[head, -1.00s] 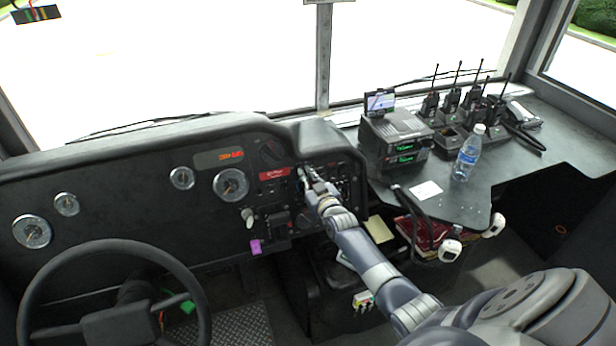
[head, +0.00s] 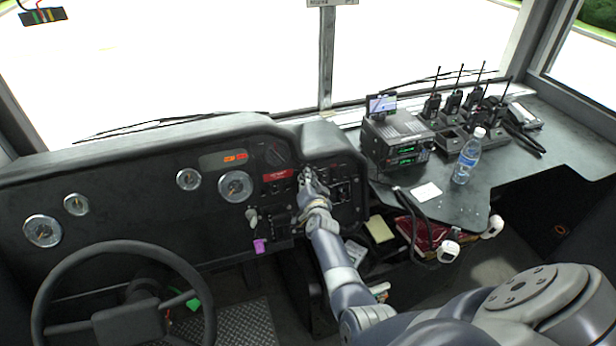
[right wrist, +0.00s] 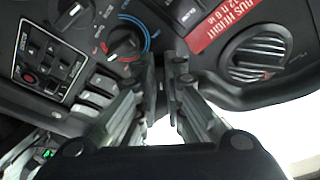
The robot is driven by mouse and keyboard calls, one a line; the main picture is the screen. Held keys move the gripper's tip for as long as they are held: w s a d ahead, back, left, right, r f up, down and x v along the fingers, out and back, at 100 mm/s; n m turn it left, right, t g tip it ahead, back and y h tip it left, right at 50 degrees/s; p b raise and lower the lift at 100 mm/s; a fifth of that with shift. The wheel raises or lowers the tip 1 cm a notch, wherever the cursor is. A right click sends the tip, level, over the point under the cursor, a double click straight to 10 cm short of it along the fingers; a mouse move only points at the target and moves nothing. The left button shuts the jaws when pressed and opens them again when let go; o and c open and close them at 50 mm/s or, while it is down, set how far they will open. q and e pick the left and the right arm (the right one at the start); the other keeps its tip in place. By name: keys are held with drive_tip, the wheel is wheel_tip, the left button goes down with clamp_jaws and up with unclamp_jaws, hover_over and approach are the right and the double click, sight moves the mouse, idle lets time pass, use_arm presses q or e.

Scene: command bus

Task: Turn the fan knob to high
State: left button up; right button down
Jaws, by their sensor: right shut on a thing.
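My right gripper (head: 309,180) is at the dashboard's centre control panel in the head view. In the right wrist view its fingers (right wrist: 165,68) are drawn together at the panel, around a small control in line with two other knobs. I take this for the fan knob; the fingers hide it, so its setting cannot be read. Beside the fingertips is a dark knob (right wrist: 122,42) with a red and blue arc. A further knob (right wrist: 72,10) is at the upper left. My left gripper is not in view.
A round air vent (right wrist: 262,55) and a red bus-height label (right wrist: 225,25) are near the fingers. Buttons (right wrist: 45,60) are on the other side. The steering wheel (head: 205,300) is at left; radios and a water bottle (head: 467,158) stand on the right shelf.

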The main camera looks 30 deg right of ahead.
drive_tip(key=m+p, duration=0.1)
drive_tip(key=m, duration=0.1)
drive_tip(key=m+g+p, duration=0.1)
drive_tip(key=m, duration=0.1)
drive_tip(key=shift+a+r+m, duration=0.1)
drive_tip(key=shift+r+m, duration=0.1)
drive_tip(key=shift+m, duration=0.1)
drive_tip(key=shift+w+m+g+h+p, duration=0.1)
drive_tip(key=shift+m+g+h+p, duration=0.25)
drive_tip(key=shift+m, duration=0.55)
drive_tip(key=c, duration=2)
unclamp_jaws()
